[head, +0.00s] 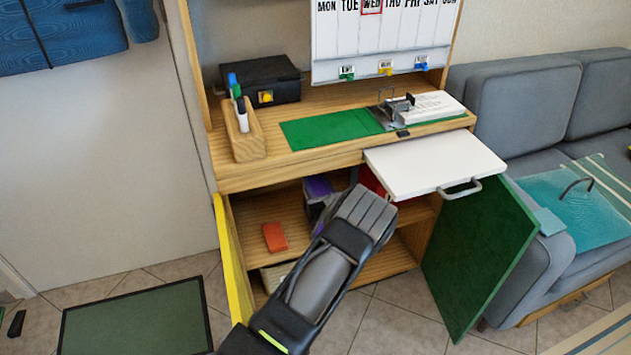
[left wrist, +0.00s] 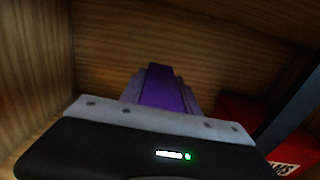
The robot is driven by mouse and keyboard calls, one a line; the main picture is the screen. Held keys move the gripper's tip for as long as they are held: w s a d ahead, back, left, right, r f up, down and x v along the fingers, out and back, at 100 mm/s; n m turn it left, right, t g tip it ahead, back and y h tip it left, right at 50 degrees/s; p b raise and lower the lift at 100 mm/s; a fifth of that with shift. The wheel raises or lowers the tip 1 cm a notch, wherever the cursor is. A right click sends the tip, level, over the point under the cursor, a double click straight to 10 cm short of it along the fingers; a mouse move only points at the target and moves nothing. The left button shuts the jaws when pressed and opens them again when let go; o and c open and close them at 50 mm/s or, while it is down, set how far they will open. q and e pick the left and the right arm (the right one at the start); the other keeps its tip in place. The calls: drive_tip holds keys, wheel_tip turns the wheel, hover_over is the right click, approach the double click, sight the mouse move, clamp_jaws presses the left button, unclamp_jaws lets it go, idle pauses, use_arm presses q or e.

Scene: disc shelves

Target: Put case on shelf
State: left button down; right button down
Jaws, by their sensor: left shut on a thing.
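A purple case (head: 318,188) is inside the open lower cabinet, partly hidden behind my left arm. In the left wrist view the purple case (left wrist: 162,88) stands between the grey fingers of my left gripper (left wrist: 160,98), which is shut on it. The wooden shelf (head: 250,207) of the cabinet lies below the case. In the head view my left gripper (head: 335,205) reaches into the cabinet and is mostly hidden by its own wrist. I cannot tell whether the case touches the shelf. My right gripper is not in view.
A red box (left wrist: 265,120) with lettering is right of the case. An orange block (head: 274,237) lies on the shelf at left. A yellow door (head: 233,262) and a green door (head: 480,255) stand open. A white pull-out board (head: 432,160) juts out above.

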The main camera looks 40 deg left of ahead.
use_arm(q)
drive_tip(key=shift+f+b, duration=0.5)
drive_tip(key=shift+f, duration=0.2)
idle(0.4)
drive_tip(key=c, duration=0.8)
unclamp_jaws()
drive_tip(key=shift+p+v, duration=0.55)
drive_tip(key=shift+v, duration=3.35)
